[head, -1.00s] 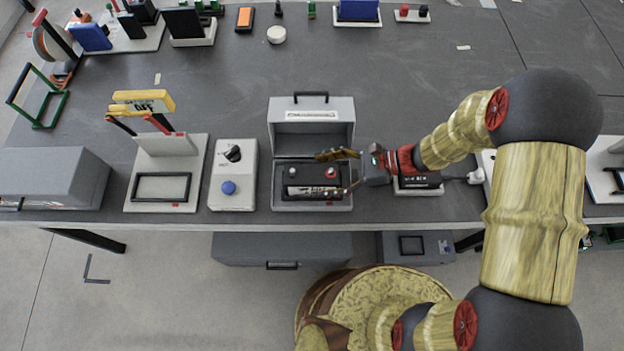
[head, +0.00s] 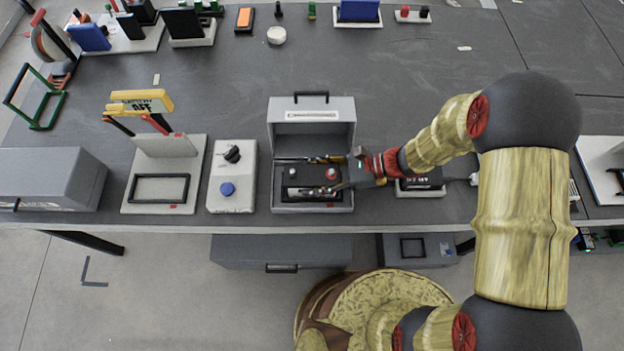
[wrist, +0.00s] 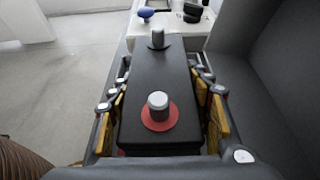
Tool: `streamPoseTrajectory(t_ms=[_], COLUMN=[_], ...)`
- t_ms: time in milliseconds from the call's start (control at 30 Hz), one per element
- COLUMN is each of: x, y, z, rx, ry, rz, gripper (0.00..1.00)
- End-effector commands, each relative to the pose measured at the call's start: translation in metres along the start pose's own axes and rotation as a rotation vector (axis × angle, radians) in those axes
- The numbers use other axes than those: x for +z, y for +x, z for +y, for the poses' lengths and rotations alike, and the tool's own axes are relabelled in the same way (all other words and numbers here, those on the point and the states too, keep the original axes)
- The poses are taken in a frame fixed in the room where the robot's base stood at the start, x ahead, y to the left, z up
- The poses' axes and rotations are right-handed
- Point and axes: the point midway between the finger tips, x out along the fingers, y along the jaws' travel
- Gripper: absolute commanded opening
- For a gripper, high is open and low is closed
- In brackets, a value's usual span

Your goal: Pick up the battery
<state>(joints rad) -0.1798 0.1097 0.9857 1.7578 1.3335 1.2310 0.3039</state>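The battery (head: 312,176) is a black block with a pale-topped terminal and a red-based terminal, lying inside an open grey box (head: 312,107). It also fills the middle of the wrist view (wrist: 158,78). My gripper (head: 303,177) reaches into the box from the right, with one finger along the battery's far side and one along its near side. In the wrist view my gripper (wrist: 160,72) has its yellow-padded fingers spread on either side of the battery. A narrow gap shows at the right finger; contact on the left is unclear. The battery's lower sides are hidden.
The box's raised lid stands behind the battery. A grey panel with a blue knob (head: 227,189) is left of the box. A black labelled block (head: 422,184) on a white base is close on the right, under my wrist.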

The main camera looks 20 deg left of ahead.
Motion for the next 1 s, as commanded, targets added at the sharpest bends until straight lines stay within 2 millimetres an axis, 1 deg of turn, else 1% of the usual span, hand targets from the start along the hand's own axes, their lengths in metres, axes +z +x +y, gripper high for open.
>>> streamPoseTrajectory(t_ms=[67, 767, 1000], x=[-0.0001, -0.0002, -0.0002], y=[0.0000, -0.0001, 0.0000], z=[-0.0002, -0.0003, -0.0002], rx=[0.000, -0.001, -0.001], ry=[0.000, 0.000, 0.000], rz=[0.000, 0.000, 0.000], gripper=[0.41, 0.01, 0.00])
